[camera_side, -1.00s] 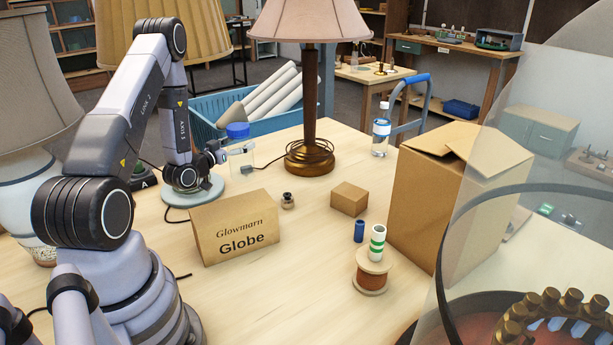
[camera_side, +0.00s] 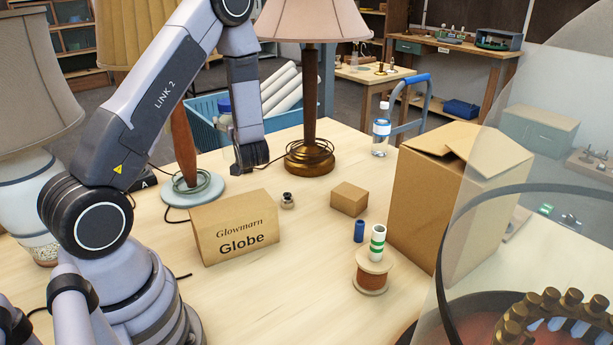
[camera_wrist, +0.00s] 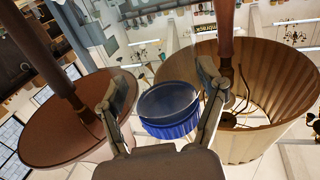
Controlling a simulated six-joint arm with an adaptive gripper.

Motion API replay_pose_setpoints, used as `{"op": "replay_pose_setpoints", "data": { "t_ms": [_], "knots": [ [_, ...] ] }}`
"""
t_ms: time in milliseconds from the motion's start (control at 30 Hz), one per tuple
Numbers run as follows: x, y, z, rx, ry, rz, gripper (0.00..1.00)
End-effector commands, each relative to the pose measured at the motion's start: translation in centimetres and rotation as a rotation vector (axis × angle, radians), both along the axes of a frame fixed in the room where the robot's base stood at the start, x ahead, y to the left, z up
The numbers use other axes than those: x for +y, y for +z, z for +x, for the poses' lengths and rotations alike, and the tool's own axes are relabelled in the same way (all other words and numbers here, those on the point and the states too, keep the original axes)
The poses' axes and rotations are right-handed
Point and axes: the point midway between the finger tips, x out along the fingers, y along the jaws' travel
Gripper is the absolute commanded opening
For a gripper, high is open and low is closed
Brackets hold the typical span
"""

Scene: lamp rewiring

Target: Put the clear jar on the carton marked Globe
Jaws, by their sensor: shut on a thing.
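The clear jar with a blue lid (camera_side: 224,104) is off the table in the side view, partly hidden behind my arm. In the wrist view my gripper (camera_wrist: 164,92) has a finger on each side of the jar, shut on it; the blue lid (camera_wrist: 172,130) and clear body (camera_wrist: 168,100) show between them.
A brown lamp (camera_side: 309,110) stands right of my arm, with another lamp's reddish post (camera_side: 184,145) to the left. A small box (camera_side: 349,199), wire spool (camera_side: 372,273), water bottle (camera_side: 381,135) and large carton (camera_side: 425,205) are further right.

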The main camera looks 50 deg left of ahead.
Motion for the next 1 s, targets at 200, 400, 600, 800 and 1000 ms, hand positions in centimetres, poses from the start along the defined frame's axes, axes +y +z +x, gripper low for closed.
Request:
{"op": "replay_pose_setpoints", "data": {
  "t_ms": [200, 400, 600, 800, 1000],
  "knots": [
    [-4.5, 1.1, -3.0, -0.001, 0.27, 0.001, 0.3],
    [-8.1, 1.1, -5.6, 0.002, 0.449, 0.002, 0.3],
    [-9.6, 0.1, -6.7, 0.006, 0.52, 0.004, 0.3],
    [-9.7, -2.9, -6.8, 0.006, 0.524, 0.004, 0.3],
    [-9.7, -5.5, -6.8, 0.007, 0.524, 0.004, 0.3]
  ]
}}
